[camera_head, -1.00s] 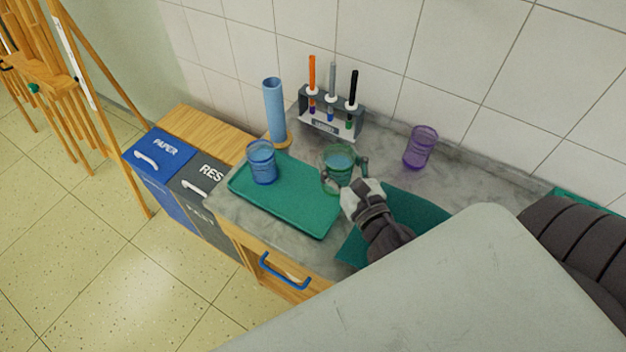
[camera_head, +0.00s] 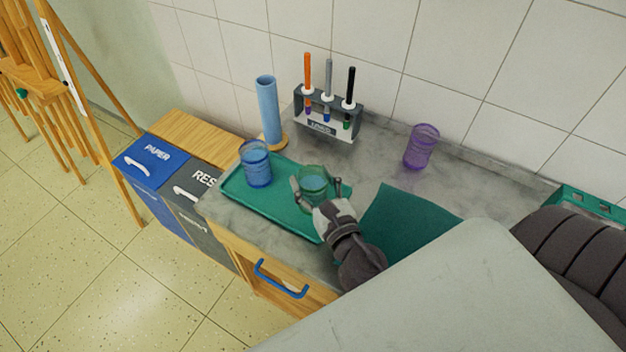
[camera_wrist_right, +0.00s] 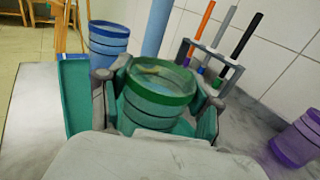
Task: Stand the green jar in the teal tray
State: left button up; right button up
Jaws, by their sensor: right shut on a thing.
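The green jar (camera_head: 313,184) is see-through with a darker green rim, and it looks upright. My right gripper (camera_head: 312,190) is shut on it, with one finger on each side; the jar (camera_wrist_right: 158,92) also shows between the fingers in the right wrist view. The jar is over the right part of the teal tray (camera_head: 265,205). I cannot tell whether its base touches the tray floor. A blue jar (camera_head: 256,165) stands on the tray's left part; it also shows in the right wrist view (camera_wrist_right: 108,40). My left gripper is not in view.
A blue cylinder (camera_head: 268,110) and a rack with markers (camera_head: 328,118) stand behind the tray. A purple jar (camera_head: 421,147) stands at the back right. A dark green sheet (camera_head: 410,225) lies right of the tray. Bins (camera_head: 160,160) stand left of the counter.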

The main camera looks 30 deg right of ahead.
jog(key=o, duration=1.1)
jog(key=shift+o, duration=0.2)
jog(key=shift+r+p, duration=0.2)
jog(key=shift+p, duration=0.1)
jog(key=s+b, duration=0.2)
jog(key=s, duration=0.1)
jog(key=s+b, duration=0.3)
jog(key=s, duration=0.1)
jog(key=s+a+b, duration=0.1)
jog(key=s+b, duration=0.1)
jog(key=s, duration=0.1)
jog(key=shift+s+f, duration=0.15)
jog(key=shift+f, duration=0.25)
jog(key=shift+s+r+b, duration=0.15)
jog(key=shift+s+b, duration=0.35)
jog(key=shift+s, duration=0.1)
jog(key=shift+s+r, duration=0.15)
jog(key=shift+s, duration=0.1)
